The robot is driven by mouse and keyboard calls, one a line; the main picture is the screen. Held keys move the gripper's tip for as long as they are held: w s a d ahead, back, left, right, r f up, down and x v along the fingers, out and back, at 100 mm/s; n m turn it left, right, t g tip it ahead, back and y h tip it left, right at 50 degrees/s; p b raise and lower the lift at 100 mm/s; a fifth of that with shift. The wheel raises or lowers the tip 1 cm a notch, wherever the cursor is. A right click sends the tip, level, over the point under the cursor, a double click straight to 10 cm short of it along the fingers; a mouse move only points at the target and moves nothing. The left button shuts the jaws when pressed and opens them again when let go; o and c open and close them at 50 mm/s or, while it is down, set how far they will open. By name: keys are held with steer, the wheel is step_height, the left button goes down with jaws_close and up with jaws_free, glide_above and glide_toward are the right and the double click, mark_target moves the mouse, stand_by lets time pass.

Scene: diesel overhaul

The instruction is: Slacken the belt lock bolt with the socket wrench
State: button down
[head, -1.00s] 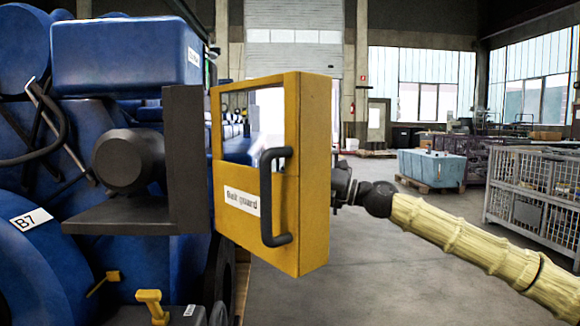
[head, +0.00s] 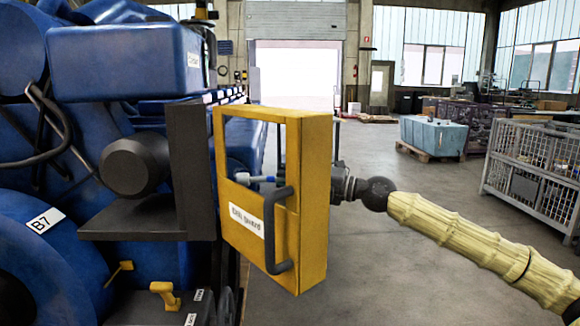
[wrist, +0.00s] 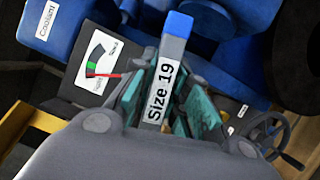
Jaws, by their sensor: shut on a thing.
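The socket wrench (wrist: 172,48) shows in the wrist view as a grey bar with a blue end and a white "Size 19" label. My gripper (wrist: 166,104) is shut on it, with teal finger pads on both sides. In the head view my gripper is mostly hidden behind the yellow belt guard (head: 313,215). A blue-ended, pale piece, seemingly the wrench (head: 243,178), shows through the guard's window. I cannot make out the belt lock bolt in either view, nor whether the wrench touches anything.
The guard has a dark handle (head: 275,230) and stands beside a dark bracket (head: 192,165) on the blue engine (head: 125,58). The wrist view shows a gauge card (wrist: 98,65), a coolant box (wrist: 58,22) and a handwheel (wrist: 268,134). Open floor (head: 420,195) lies to the right.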

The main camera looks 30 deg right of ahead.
steer(key=shift+w+a+r+m+g+h+p, duration=0.2)
steer(key=shift+m+p, duration=0.55)
steer(key=shift+p, duration=1.4)
steer(key=shift+s+r+m+g+h+p, duration=0.1)
steer(key=shift+m+g+p, duration=0.45)
steer(key=shift+p, duration=1.6)
steer(key=shift+w+a+r+m+g+h+p, duration=0.1)
steer(key=shift+m+p, duration=0.8)
steer(key=shift+p, duration=1.25)
